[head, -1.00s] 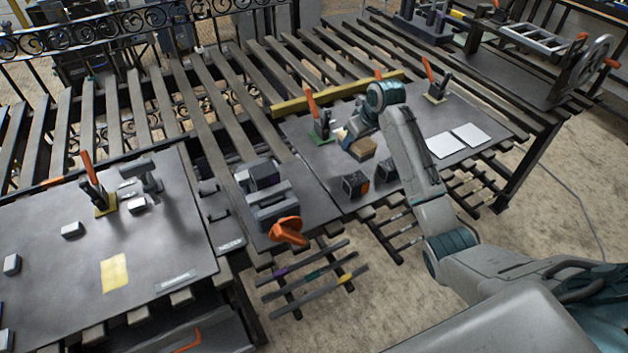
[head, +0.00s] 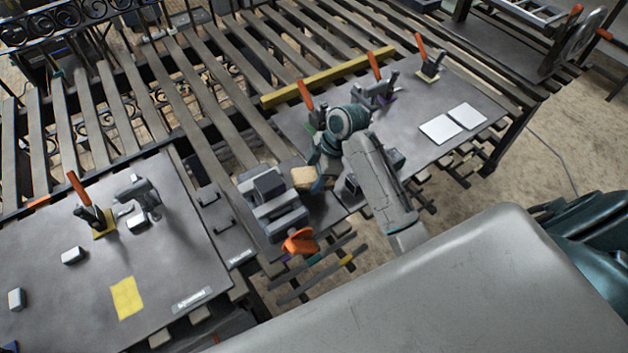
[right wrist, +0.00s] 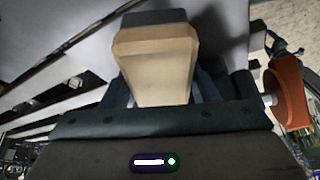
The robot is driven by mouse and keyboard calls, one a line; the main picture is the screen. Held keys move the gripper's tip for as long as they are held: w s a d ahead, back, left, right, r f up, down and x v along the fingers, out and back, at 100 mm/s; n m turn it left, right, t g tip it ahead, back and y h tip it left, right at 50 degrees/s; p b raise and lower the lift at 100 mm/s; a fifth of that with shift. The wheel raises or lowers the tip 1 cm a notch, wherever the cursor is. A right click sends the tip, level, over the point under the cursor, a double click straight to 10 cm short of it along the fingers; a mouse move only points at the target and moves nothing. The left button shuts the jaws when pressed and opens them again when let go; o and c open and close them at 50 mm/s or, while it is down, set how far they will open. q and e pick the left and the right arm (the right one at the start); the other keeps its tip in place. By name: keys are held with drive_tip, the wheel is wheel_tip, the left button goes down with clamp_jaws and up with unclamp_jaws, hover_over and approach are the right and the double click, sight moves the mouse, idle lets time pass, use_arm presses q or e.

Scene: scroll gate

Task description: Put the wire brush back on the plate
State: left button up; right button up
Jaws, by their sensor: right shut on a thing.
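The wire brush (head: 304,178) shows as a tan wooden block beside the vise, held above the work surface by my right gripper (head: 318,176). In the right wrist view the brush (right wrist: 157,62) fills the middle, its tan body between the dark fingers and a dark grey part at its far end. The fingertips are mostly hidden behind it. Dark flat plates form the work surfaces: a left plate (head: 60,200) and a right plate (head: 455,95). I cannot tell which one the task means. My left gripper is not in view.
A grey vise with an orange handle (head: 300,241) stands close left of the brush. Orange-handled clamps (head: 311,105) line the right plate's far side, near a yellow bar (head: 330,78). Two white sheets (head: 440,128) lie on the right plate. A yellow note (head: 126,297) lies on the left plate.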

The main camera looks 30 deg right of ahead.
wheel_tip(320, 180, down, 3)
drive_tip(key=shift+f+p, duration=0.15)
drive_tip(key=shift+p, duration=0.35)
drive_tip(key=shift+f, duration=0.15)
drive_tip(key=o, duration=1)
drive_tip(key=shift+f, duration=0.1)
drive_tip(key=shift+c, duration=0.2)
